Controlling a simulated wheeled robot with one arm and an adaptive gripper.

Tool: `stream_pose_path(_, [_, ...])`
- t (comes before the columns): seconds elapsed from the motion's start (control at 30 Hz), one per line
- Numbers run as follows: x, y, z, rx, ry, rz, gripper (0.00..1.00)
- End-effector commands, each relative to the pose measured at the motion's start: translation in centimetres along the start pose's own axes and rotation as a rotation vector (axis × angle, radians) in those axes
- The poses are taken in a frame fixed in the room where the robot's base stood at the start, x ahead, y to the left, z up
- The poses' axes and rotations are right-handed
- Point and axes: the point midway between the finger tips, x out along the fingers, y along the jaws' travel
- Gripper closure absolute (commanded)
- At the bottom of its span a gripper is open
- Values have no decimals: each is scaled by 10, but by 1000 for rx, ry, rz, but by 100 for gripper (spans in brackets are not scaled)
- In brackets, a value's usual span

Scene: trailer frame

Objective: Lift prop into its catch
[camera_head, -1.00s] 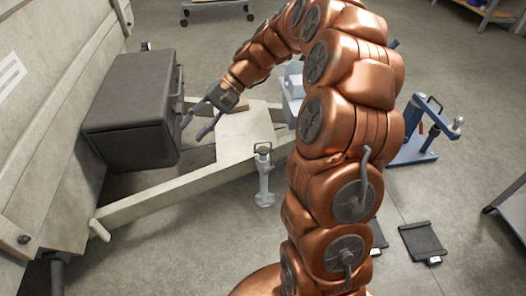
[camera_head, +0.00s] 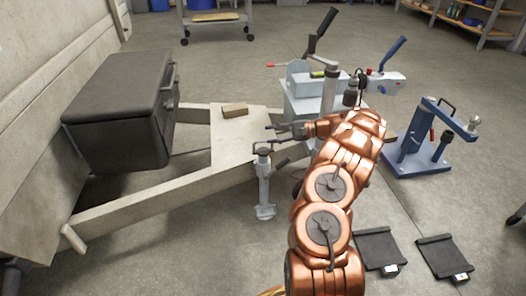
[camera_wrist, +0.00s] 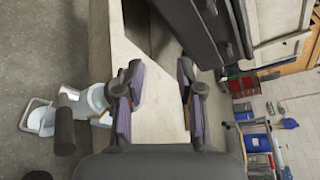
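The prop looks to be the grey upright leg (camera_head: 264,188) with a round foot, standing at the near side of the trailer frame (camera_head: 150,200). Its top carries a dark handle. In the wrist view a pale grey leg with a foot (camera_wrist: 42,117) lies at the left, outside the fingers, partly hidden by my left finger. My gripper (camera_head: 271,134) is at the top of the prop in the head view, pointing left; I cannot tell whether it touches. In the wrist view my gripper (camera_wrist: 158,105) is open, with only the pale frame plate between its purple pads. No catch can be made out.
A dark box (camera_head: 122,112) sits on the frame at left. A small wooden block (camera_head: 235,110) lies on the frame plate. A grey hitch unit with levers (camera_head: 310,90) stands behind my arm. A blue stand (camera_head: 420,150) and black pads (camera_head: 445,258) are at right.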

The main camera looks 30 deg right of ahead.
Motion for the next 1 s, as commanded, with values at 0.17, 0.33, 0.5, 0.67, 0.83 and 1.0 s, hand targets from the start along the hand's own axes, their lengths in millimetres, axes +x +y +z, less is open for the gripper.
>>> stream_pose_path(0.17, [-21, 26, -33, 11, 45, -35, 63])
stream_pose_path(0.33, [-24, 30, -39, 14, 54, -45, 63])
stream_pose_path(0.5, [-11, 30, -38, 13, 50, -44, 63])
stream_pose_path(0.67, [10, 31, -40, 16, 50, -45, 63])
stream_pose_path(0.83, [36, 30, -42, 15, 49, -42, 63])
stream_pose_path(1.0, [50, 28, -42, 14, 52, -44, 63])
